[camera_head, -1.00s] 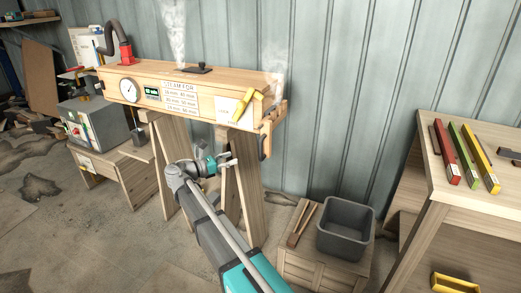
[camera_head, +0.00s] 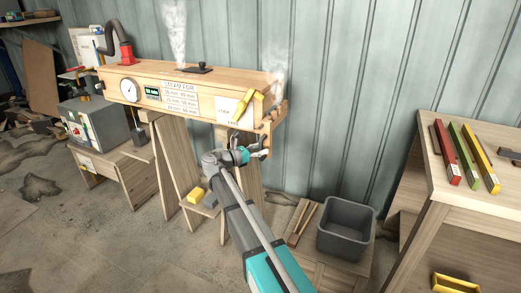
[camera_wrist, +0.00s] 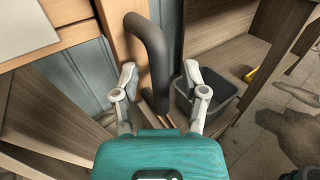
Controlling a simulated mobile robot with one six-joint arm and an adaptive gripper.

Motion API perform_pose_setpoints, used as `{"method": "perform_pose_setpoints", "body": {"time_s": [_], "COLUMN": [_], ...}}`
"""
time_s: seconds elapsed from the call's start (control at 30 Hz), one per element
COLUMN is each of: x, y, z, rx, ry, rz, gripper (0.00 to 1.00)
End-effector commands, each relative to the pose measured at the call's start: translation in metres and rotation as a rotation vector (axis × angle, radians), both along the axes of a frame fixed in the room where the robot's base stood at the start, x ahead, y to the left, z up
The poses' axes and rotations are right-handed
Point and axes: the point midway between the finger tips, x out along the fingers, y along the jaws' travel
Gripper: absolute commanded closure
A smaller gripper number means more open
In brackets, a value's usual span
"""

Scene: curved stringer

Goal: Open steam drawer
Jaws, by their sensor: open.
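The steam box (camera_head: 185,95) is a long wooden chest on trestle legs, with a gauge, a printed label and steam rising above it. A yellow lever (camera_head: 243,105) sits slanted near the right end of its front and looks closed over the end panel. A dark curved handle (camera_wrist: 155,50) hangs from the wooden end panel (camera_wrist: 118,25) in the wrist view. My gripper (camera_head: 262,153) is at the right end of the box, just below it. In the wrist view its two fingers are spread open, with the handle between them; I cannot tell whether either touches it.
A grey bin (camera_head: 346,228) stands on a low wooden crate at lower right, with wooden sticks (camera_head: 304,220) beside it. A workbench (camera_head: 445,195) at right holds red, green and yellow bars. A metal boiler (camera_head: 95,122) stands at left. Open floor lies at lower left.

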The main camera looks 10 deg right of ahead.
Motion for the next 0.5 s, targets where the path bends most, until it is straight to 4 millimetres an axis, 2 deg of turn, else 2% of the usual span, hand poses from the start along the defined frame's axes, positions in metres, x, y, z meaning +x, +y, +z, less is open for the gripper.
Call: {"method": "perform_pose_setpoints", "body": {"time_s": [0.37, 0.5], "x": [0.001, 0.001], "y": [-0.0028, -0.0028], "z": [0.0, 0.0], "rx": [0.0, 0.0], "ry": [0.0, 0.0], "rz": [0.0, 0.0], "gripper": [0.43, 0.67]}}
